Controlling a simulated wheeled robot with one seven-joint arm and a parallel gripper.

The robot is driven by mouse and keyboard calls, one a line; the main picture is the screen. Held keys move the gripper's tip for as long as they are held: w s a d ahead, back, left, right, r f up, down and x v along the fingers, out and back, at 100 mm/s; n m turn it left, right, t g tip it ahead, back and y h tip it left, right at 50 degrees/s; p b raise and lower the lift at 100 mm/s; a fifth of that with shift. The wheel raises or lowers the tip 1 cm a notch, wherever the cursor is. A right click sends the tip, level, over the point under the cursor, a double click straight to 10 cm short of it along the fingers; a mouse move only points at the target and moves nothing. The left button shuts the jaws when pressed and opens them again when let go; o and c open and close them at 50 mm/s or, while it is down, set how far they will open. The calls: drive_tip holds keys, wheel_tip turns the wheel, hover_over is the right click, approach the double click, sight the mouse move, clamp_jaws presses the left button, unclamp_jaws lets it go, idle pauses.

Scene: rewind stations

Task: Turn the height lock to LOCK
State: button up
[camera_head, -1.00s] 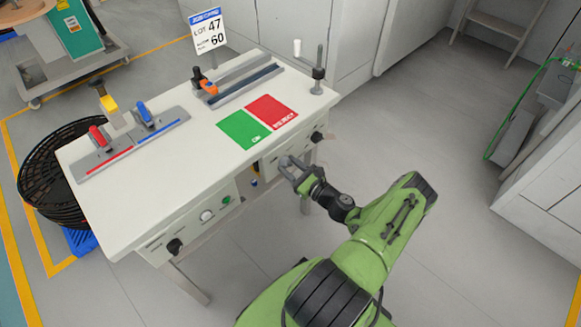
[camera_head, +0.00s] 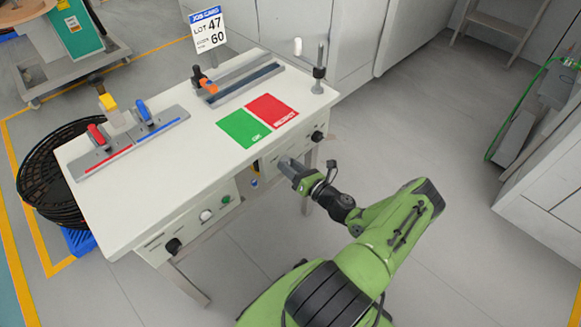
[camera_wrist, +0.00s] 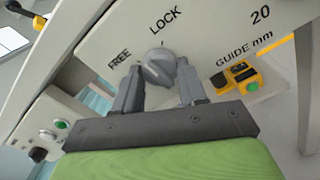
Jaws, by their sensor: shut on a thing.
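The height lock is a round grey knob (camera_wrist: 158,68) on the table's front panel in the wrist view. The word LOCK is printed above it and FREE to its upper left. A short mark on the panel stands below LOCK. I cannot tell for certain which word the knob points to. My gripper (camera_wrist: 159,80) is shut on the knob, one finger on each side. In the head view my gripper (camera_head: 290,168) is at the table's front edge and hides the knob.
A yellow and black part (camera_wrist: 238,76) sits under GUIDE mm, right of the knob. A green button (camera_wrist: 61,124) is at lower left. The white table (camera_head: 190,165) bears green (camera_head: 243,130) and red (camera_head: 271,111) areas. The floor at right is clear.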

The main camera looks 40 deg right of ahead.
drive_tip(key=shift+a+r+m+p, duration=0.1)
drive_tip(key=shift+m+p, duration=0.25)
drive_tip(key=shift+m, duration=4.55)
drive_tip(key=o, duration=1.1)
drive_tip(key=shift+c, duration=0.2)
drive_tip(key=shift+s, duration=0.1)
drive_tip(key=s+p, duration=0.2)
drive_tip(key=s, duration=1.3)
drive_tip(key=shift+s+d, duration=0.25)
drive_tip(key=shift+s, duration=0.1)
